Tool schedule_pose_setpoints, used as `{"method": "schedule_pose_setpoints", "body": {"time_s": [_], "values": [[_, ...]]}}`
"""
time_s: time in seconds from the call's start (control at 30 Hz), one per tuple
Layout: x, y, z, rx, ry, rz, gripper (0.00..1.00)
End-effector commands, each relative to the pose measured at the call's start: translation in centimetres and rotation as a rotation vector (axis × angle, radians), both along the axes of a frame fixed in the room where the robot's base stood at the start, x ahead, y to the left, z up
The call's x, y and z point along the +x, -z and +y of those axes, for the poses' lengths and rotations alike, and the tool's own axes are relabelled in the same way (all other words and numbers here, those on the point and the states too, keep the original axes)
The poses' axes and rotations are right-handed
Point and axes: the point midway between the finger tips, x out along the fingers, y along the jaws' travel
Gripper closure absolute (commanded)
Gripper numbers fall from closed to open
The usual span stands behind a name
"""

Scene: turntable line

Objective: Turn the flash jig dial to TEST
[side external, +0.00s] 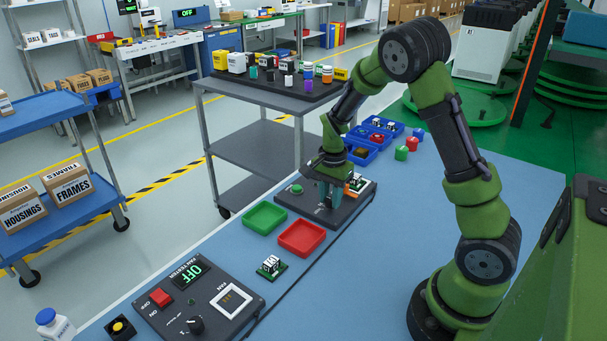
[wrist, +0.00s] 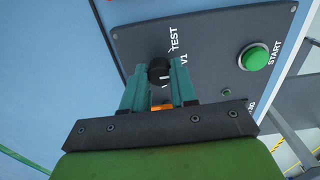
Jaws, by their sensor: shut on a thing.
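The flash jig (side external: 345,216) is a dark panel on the blue bench. In the wrist view the panel (wrist: 215,35) carries a round black dial (wrist: 159,69) with TEST and V1 printed beside it. My gripper (wrist: 160,78) points down at the panel with its teal fingers closed on both sides of the dial. The dial's pointer is not clear, so I cannot tell which label it is set to. In the side view my gripper (side external: 328,192) is over the jig and hides the dial. A green START button (wrist: 254,58) is to the right of the dial.
Green (side external: 265,217) and red (side external: 302,238) trays lie near the jig. A small board (side external: 271,266) and the fan tester (side external: 200,300), reading OFF, are closer. Blue bins (side external: 362,153) and small green and red blocks stand beyond. A grey cart (side external: 250,125) is behind the bench.

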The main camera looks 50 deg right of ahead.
Motion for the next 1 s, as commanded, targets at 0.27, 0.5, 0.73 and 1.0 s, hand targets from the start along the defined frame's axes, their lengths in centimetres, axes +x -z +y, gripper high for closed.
{"method": "schedule_pose_setpoints", "body": {"time_s": [0.27, 0.5, 0.73, 1.0], "values": [[0.0, -0.06, -0.04, 0.001, -0.117, -0.001, 1.0], [0.0, -0.07, -0.05, 0.001, -0.314, -0.001, 1.0], [0.02, -0.1, -0.05, 0.0, -0.508, -0.002, 1.0], [0.02, -0.12, -0.09, -0.001, -0.682, -0.002, 1.0]]}}
